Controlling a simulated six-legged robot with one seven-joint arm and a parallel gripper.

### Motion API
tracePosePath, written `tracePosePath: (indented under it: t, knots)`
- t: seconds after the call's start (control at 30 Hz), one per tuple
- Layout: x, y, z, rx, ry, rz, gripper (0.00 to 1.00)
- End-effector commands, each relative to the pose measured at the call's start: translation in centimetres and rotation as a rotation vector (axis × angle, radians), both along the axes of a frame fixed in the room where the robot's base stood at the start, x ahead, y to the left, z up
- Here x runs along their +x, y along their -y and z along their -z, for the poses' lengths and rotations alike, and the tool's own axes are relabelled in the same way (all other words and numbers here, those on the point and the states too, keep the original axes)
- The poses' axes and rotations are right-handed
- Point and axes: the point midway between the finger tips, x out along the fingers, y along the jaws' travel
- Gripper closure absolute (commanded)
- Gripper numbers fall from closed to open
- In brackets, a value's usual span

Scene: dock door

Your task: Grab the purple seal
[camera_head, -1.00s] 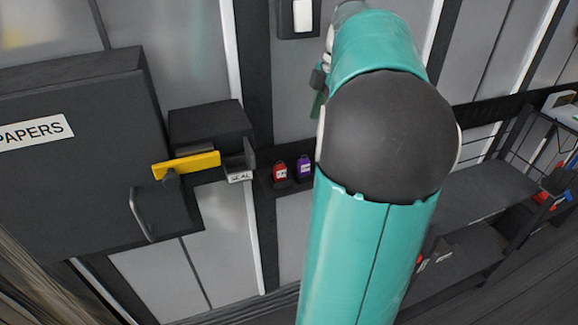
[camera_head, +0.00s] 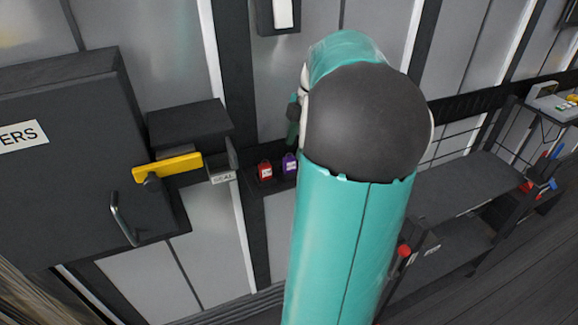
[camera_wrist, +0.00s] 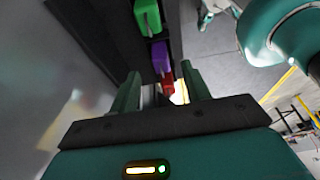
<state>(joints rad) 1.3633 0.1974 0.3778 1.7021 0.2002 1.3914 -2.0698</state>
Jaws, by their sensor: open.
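The purple seal (camera_head: 289,165) sits on a dark shelf beside the red seal (camera_head: 265,171), just left of my arm in the head view. In the wrist view the purple seal (camera_wrist: 160,58) lies between a green seal (camera_wrist: 147,18) and the red seal (camera_wrist: 168,88). My gripper (camera_wrist: 163,82) is open, with its two green fingers apart and pointing towards the row. The purple seal shows beyond the fingertips, roughly in line with the gap. The red seal is partly hidden near the fingers. The green seal is hidden behind my arm in the head view.
A dark papers box (camera_head: 70,160) stands at the left. A yellow lever (camera_head: 167,167) and a small bracket labelled SEAL (camera_head: 222,177) are left of the seals. A dark shelf unit (camera_head: 460,190) stands at the right. A grey wall panel runs close along the left in the wrist view.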

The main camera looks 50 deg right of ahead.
Motion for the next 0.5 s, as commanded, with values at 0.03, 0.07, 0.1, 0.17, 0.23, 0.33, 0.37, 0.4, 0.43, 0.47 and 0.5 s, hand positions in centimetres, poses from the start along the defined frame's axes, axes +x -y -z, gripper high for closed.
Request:
tracePosePath:
  t: [0.03, 0.07, 0.1, 0.17, 0.23, 0.33, 0.37, 0.4, 0.43, 0.47, 0.5]
  knots:
    - [0.1, -0.2, 0.6, 0.002, -0.001, -0.001, 0.53]
    - [0.1, -0.4, 1.0, 0.002, -0.002, -0.001, 0.53]
    - [0.2, -0.6, 1.6, 0.003, -0.001, -0.001, 0.53]
    - [0.4, -0.9, 2.6, 0.004, -0.002, -0.002, 0.53]
    - [0.6, -1.2, 3.5, 0.003, -0.002, -0.003, 0.53]
    - [0.8, -1.4, 4.3, 0.001, -0.001, -0.003, 0.53]
    - [0.8, -1.4, 4.4, 0.000, 0.000, -0.002, 0.53]
    - [0.8, -1.4, 4.5, 0.000, 0.000, -0.002, 0.53]
    - [0.8, -1.4, 4.5, 0.000, 0.000, -0.002, 0.53]
    - [0.8, -1.4, 4.5, 0.000, 0.000, -0.002, 0.53]
    - [0.8, -1.4, 4.5, 0.000, 0.000, -0.002, 0.53]
